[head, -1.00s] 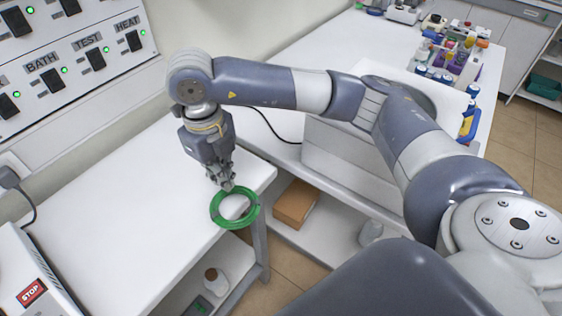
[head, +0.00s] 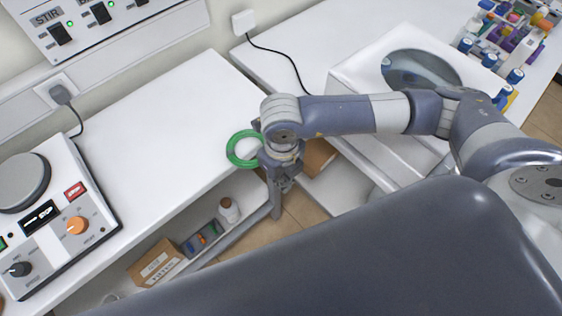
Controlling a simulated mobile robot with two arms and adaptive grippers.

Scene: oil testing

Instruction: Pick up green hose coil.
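The green hose coil (head: 230,149) is a ring at the right end of the white bench (head: 150,125), close to its front corner. Its right side is partly hidden behind my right arm's wrist. My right gripper (head: 283,187) points down just right of the coil, over the bench's edge and apart from the coil as far as I can see. Its fingers are small and dark, so I cannot tell whether they are open. My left gripper is not in view.
A hotplate device (head: 75,215) with an orange knob stands at the bench's left. A shelf below holds a cardboard box (head: 155,263) and a brown-capped bottle (head: 229,210). A white box (head: 375,60) stands on the right bench. The first bench's middle is clear.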

